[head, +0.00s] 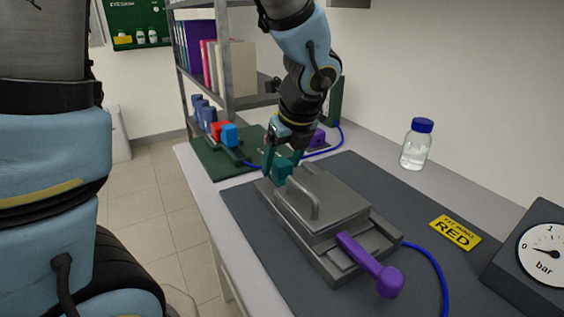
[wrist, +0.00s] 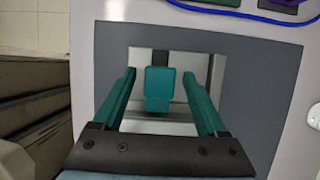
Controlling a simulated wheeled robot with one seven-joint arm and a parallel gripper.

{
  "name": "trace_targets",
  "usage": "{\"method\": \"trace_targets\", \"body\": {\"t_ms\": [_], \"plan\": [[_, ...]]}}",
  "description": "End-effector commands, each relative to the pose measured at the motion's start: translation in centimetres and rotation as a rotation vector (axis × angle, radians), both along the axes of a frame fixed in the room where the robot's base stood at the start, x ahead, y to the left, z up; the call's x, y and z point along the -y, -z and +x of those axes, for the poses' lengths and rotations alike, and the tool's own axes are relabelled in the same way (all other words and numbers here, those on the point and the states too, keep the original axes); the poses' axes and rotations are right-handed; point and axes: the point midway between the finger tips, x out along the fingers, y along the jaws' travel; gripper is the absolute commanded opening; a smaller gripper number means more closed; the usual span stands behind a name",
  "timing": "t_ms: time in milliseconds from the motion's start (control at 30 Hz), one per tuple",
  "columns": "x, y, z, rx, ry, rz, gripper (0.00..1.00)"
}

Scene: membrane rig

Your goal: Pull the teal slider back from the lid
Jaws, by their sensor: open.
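The teal slider (head: 283,169) is a small block at the far end of the grey metal rig. It also shows in the wrist view (wrist: 159,92), roughly midway between my fingers. The grey lid (head: 335,207), with an arched handle, lies on the rig just nearer than the slider. My gripper (head: 281,160) is open around the slider, one teal finger on each side. In the wrist view my gripper (wrist: 159,75) shows a gap between the slider and each finger. I cannot tell exactly how deep the slider sits between them.
A purple lever (head: 372,262) sticks out from the rig's near end. A blue hose (head: 438,268) runs beside it. A green board (head: 215,160) holds coloured parts behind left.

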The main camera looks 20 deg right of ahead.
Motion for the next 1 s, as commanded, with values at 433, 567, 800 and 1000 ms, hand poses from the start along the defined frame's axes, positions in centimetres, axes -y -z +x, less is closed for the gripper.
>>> {"method": "trace_targets", "body": {"t_ms": [433, 567, 800, 1000], "plan": [[-0.06, 0.33, 0.11, 0.000, -0.001, 0.001, 0.63], [-0.05, 0.32, 0.11, 0.000, -0.001, 0.001, 0.48], [-0.06, 0.30, 0.12, 0.000, -0.001, 0.001, 0.21], [-0.06, 0.30, 0.12, 0.000, -0.001, 0.001, 0.00]]}}
